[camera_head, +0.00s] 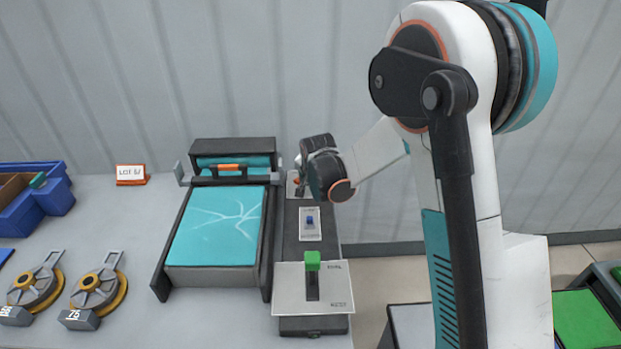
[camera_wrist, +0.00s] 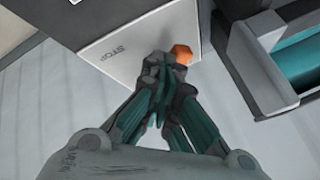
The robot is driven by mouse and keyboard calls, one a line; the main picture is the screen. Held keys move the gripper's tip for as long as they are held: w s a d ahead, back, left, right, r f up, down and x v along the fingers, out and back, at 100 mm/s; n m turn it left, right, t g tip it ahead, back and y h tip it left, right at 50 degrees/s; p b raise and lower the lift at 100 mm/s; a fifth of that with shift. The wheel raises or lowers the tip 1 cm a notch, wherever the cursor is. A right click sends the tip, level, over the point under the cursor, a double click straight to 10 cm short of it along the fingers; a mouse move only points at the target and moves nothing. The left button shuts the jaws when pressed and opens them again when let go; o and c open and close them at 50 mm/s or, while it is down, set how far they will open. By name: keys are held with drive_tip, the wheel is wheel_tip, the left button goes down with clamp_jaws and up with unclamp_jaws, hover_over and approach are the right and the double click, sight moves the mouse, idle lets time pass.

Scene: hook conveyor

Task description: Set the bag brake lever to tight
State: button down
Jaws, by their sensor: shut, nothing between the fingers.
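A dark control strip (camera_head: 288,250) runs beside the teal belt and carries several controls. An orange knob (camera_wrist: 182,54) stands on a white plate (camera_wrist: 118,50) marked STOP in the wrist view. This knob (camera_head: 296,181) shows only partly at the strip's far end in the head view. My gripper (camera_wrist: 160,62) is shut and empty, its fingertips close beside the knob. I cannot tell whether they touch it. A green-handled lever (camera_head: 312,260) stands in a slotted plate at the near end. A small blue switch (camera_head: 310,220) sits between. No label readably names the bag brake.
The teal belt unit (camera_head: 215,230) with raised dark sides stands left of the strip. Two round yellow-and-grey fixtures (camera_head: 97,284) and a blue bin (camera_head: 45,205) are farther left. An orange LOT sign (camera_head: 131,175) stands behind. The grey table between them is clear.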

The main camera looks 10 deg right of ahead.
drive_tip(key=shift+w+a+m+h, duration=0.1)
drive_tip(key=shift+a+m+h, duration=0.3)
drive_tip(key=shift+m, duration=0.3)
drive_tip(key=shift+w+a+m+h, duration=0.15)
drive_tip(key=shift+m+h, duration=0.3)
drive_tip(key=shift+m, duration=0.25)
drive_tip(key=shift+a+m+h, duration=0.3)
drive_tip(key=shift+m+h, duration=0.15)
drive_tip(key=shift+m, duration=0.25)
drive_tip(key=shift+w+a, duration=0.25)
drive_tip(key=shift+a, duration=0.1)
idle(1.1)
drive_tip(key=shift+d+b, duration=0.1)
drive_tip(key=shift+b, duration=0.2)
